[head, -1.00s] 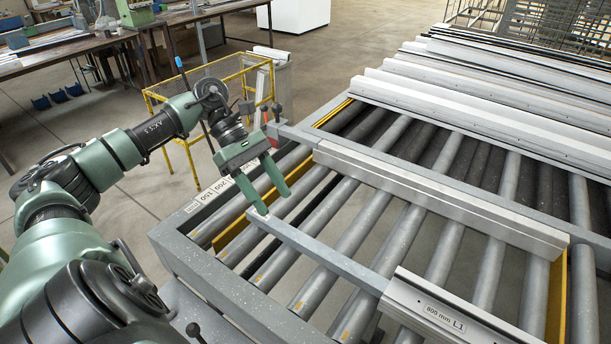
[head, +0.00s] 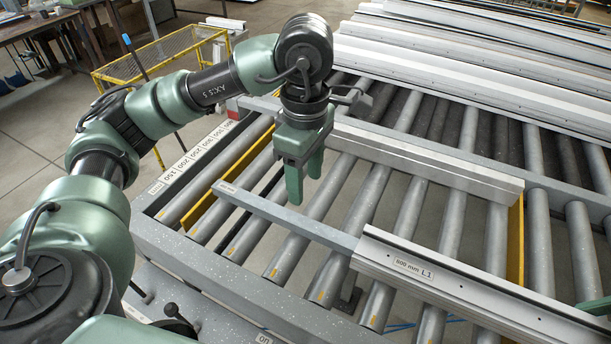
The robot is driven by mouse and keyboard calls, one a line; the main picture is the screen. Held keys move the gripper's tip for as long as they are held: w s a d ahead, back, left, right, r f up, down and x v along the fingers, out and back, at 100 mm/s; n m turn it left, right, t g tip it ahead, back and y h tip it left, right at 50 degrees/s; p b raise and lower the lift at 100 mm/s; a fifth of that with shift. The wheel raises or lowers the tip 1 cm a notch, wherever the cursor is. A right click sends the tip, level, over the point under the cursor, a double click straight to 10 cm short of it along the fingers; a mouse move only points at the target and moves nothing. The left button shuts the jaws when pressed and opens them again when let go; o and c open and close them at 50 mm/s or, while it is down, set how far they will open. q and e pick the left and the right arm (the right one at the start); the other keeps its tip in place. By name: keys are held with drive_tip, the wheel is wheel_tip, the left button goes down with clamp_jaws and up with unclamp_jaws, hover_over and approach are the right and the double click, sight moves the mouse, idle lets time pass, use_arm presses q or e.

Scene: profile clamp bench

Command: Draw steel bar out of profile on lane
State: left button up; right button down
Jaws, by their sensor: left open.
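The steel bar (head: 275,211) is a long grey square bar lying across the lane rollers. Its left end is free, and its right end runs into the silver profile (head: 430,278) marked "800 mm L1". The rest of the bar is hidden there. My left gripper (head: 305,182) points down over the lane, fingers apart and empty. In the picture its fingertips are just above and behind the middle of the bar's exposed length, apart from it. A green piece, apparently my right gripper (head: 595,306), shows at the right edge, mostly cut off.
A second silver profile (head: 425,160) lies across the rollers behind the bar. The lane's grey frame (head: 215,275) has number labels on its left side. More white profiles (head: 470,75) lie at the back. A yellow-railed cart (head: 165,52) stands behind left. Bare rollers separate the bar and second profile.

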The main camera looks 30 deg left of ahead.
sight(305, 222)
idle(0.3)
use_arm(q)
wheel_tip(305, 222, down, 12)
idle(0.6)
clamp_jaws()
idle(1.3)
